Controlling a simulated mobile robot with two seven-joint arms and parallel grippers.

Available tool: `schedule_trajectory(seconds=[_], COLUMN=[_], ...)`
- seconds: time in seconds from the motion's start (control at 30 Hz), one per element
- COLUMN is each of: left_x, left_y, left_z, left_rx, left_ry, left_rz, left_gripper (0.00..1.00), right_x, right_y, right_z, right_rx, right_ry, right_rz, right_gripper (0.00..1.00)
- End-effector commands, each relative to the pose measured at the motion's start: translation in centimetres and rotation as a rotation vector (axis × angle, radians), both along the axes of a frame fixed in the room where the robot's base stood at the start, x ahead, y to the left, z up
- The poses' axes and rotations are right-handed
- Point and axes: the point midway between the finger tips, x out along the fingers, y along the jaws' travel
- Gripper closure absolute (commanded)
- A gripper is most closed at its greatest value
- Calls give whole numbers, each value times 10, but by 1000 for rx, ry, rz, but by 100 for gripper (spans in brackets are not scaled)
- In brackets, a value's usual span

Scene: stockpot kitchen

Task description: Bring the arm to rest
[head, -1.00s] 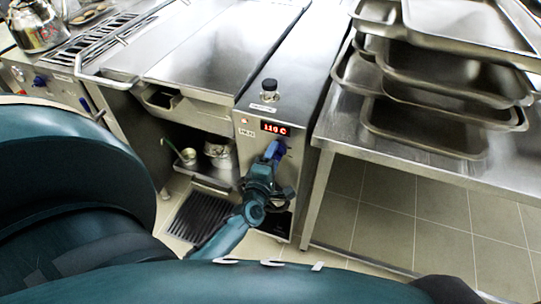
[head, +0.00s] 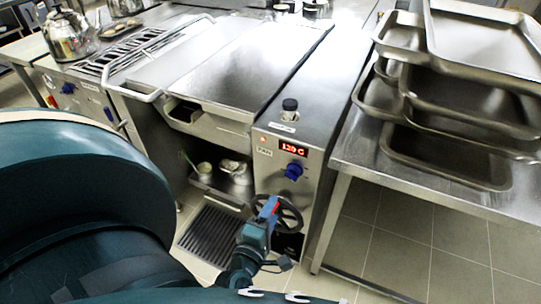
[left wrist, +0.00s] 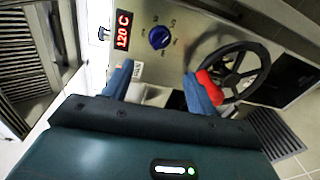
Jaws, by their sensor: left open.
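My left gripper (head: 268,208) hangs in front of the steel cooker's control panel, below the blue knob (head: 293,172). In the left wrist view its two blue fingers (left wrist: 158,72) are apart with nothing held between them. The knob (left wrist: 159,37) stands clear beyond the fingertips, untouched. The red display (head: 293,149) above the knob reads 120 C. A black handwheel (head: 289,214) is right by the gripper. In the left wrist view a red part (left wrist: 209,87) at the wheel's rim lies beside the right finger; I cannot tell whether they touch. My right gripper is not in view.
A steel table (head: 345,150) with stacked trays (head: 450,160) stands to the right. A floor grate (head: 213,236) lies below the cooker, and pots stand on its low shelf (head: 222,190). A kettle (head: 70,36) is at the back left. Tiled floor is open at lower right.

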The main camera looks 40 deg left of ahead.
Motion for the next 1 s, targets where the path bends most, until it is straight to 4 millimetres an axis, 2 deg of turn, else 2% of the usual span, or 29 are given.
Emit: schedule_trajectory(seconds=[0.4,0.5,0.57,0.67,0.7,0.8,0.9,1.0], left_x=[1,2,3,-4,-9,-28,-46,-58], left_y=[0,-12,-29,-70,-86,-113,-124,-126], left_z=[0,6,13,21,22,20,15,12], left_rx=[2,75,195,518,669,1032,1325,1507], left_ry=[0,27,68,166,205,288,349,386], left_rz=[-2,-64,-159,-392,-491,-706,-862,-951], left_gripper=[42,42,42,42,42,42,42,42], right_x=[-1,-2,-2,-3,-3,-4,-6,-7], right_y=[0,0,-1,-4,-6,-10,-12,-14], right_z=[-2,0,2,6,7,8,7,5], right_rx=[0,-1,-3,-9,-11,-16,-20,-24], right_ry=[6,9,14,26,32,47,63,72], right_rz=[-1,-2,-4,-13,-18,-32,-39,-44], right_gripper=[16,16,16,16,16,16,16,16])
